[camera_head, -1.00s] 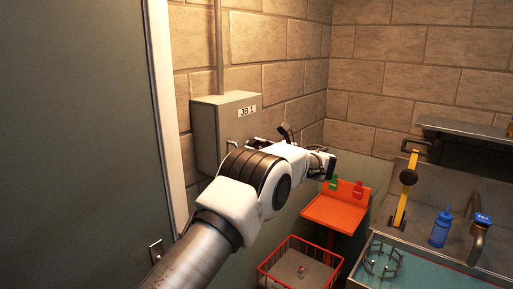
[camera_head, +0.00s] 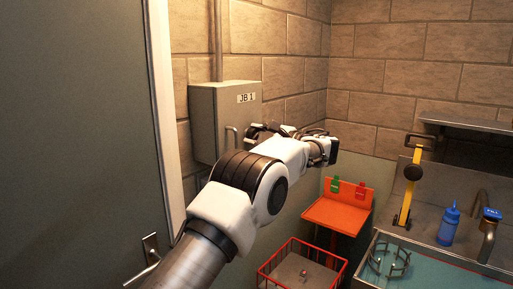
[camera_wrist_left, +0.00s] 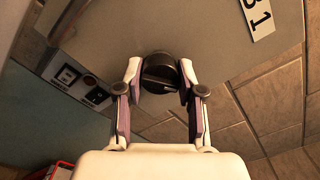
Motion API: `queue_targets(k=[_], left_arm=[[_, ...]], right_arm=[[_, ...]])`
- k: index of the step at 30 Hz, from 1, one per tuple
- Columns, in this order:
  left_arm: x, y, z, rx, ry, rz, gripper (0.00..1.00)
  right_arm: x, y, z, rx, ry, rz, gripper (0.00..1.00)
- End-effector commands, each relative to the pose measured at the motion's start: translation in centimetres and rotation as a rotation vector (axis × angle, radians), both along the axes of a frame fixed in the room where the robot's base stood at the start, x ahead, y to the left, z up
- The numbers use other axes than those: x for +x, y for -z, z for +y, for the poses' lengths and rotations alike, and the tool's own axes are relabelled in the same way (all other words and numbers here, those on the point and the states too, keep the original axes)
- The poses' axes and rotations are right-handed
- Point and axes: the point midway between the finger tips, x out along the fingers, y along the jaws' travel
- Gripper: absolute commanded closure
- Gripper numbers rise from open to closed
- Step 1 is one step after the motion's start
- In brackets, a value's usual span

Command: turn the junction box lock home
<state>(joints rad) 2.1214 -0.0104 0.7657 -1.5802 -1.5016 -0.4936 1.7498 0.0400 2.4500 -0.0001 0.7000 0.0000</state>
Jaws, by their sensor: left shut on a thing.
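The grey junction box (camera_head: 205,125), labelled JB 1, hangs on the brick wall left of centre in the head view. Its face also shows in the left wrist view (camera_wrist_left: 215,40). The lock (camera_wrist_left: 160,72) is a round black knob with a raised bar, low on that face. My left gripper (camera_head: 264,131) is at the box's front in the head view. In the left wrist view, my left gripper (camera_wrist_left: 160,78) has one finger on each side of the knob, shut on it. The lock is hidden in the head view. My right gripper is not in view.
A dark door (camera_head: 70,140) with a lever handle (camera_head: 148,262) is at left. An orange seat (camera_head: 336,215) and red wire basket (camera_head: 301,268) are below my arm. A sink counter with a blue bottle (camera_head: 448,226) is at right.

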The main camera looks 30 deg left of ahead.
Motion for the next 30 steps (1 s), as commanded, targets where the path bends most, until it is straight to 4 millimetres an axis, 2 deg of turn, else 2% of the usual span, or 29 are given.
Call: queue_targets(k=[1,12,21,30], left_arm=[[0.0,0.3,0.0,-0.001,0.000,-0.048,0.97],[-0.1,0.3,0.0,-0.029,0.001,-0.398,0.97],[-0.1,0.2,0.1,-0.051,0.001,-0.674,0.97],[-0.1,0.2,0.1,-0.068,0.000,-0.881,0.97]], right_arm=[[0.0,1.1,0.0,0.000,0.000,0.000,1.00],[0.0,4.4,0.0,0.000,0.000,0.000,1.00],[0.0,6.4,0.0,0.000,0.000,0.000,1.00],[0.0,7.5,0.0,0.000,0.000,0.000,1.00]])
